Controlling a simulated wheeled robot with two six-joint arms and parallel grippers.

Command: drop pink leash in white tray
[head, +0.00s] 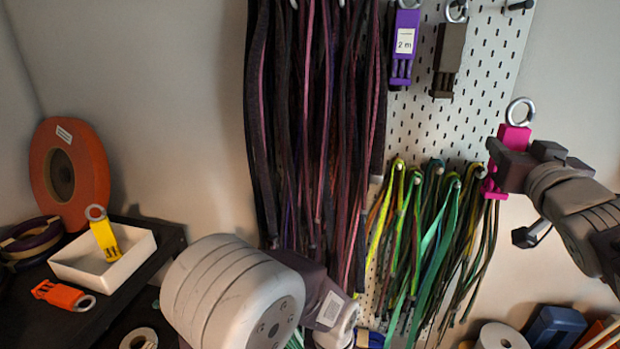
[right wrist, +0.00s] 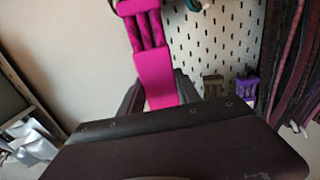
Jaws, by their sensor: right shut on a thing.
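The pink leash (head: 514,138) has a metal ring on top and hangs upright in front of the pegboard's right edge. My right gripper (head: 498,165) is shut around its middle, hiding part of it. The right wrist view shows its pink body and straps (right wrist: 155,78) between the fingers. The white tray (head: 118,273) stands on the dark shelf at the left, far from my right gripper. A yellow leash (head: 106,240) with a ring leans in the tray. My left arm crosses the lower middle, but its fingers do not show.
An orange leash (head: 62,296) lies before the tray, and an orange roll (head: 70,173) stands behind. On the pegboard (head: 483,75) hang a purple leash (head: 404,46), a dark leash (head: 448,58) and many cords (head: 315,120). A white roll (head: 502,338) sits lower right.

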